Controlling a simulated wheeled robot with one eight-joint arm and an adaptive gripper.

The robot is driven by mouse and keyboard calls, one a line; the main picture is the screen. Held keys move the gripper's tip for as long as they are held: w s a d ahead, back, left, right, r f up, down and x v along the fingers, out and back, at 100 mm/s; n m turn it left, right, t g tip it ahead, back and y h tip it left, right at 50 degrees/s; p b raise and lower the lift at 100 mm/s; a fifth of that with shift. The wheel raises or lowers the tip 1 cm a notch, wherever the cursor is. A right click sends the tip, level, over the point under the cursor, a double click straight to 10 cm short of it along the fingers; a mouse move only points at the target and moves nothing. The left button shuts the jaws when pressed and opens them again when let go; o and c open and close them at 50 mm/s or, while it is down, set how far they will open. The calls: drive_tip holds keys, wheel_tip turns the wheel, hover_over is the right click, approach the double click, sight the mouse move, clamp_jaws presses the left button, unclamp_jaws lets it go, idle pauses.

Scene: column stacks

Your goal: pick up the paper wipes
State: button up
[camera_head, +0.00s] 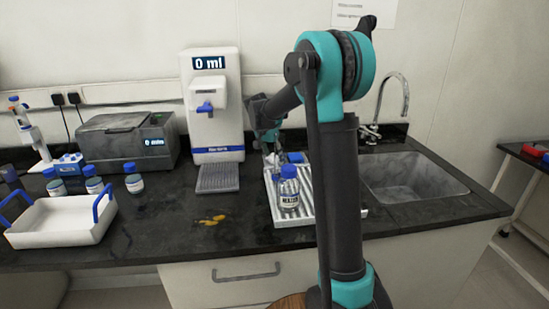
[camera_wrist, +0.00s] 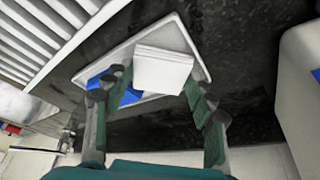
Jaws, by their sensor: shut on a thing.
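The paper wipes show as a stack of white sheets (camera_wrist: 163,70) in the wrist view. My gripper (camera_wrist: 156,84) has its two green fingers on either side of the stack and is shut on it. The stack is over a shallow white tray (camera_wrist: 203,62); I cannot tell whether it is clear of the tray. In the head view my gripper (camera_head: 272,151) is at the back of the counter, right of the white dispenser, and the wipes cannot be made out there.
A blue item (camera_wrist: 130,97) lies in the tray beside the wipes. A labelled bottle with a blue cap (camera_head: 289,190) stands on the ribbed drain board (camera_head: 312,205). The white dispenser (camera_head: 213,125) is close on the left, the sink (camera_head: 410,178) on the right. A yellow spill (camera_head: 212,220) marks the counter.

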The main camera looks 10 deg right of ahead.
wheel_tip(320, 180, up, 20)
idle(0.6)
drive_tip(key=shift+f, duration=0.1)
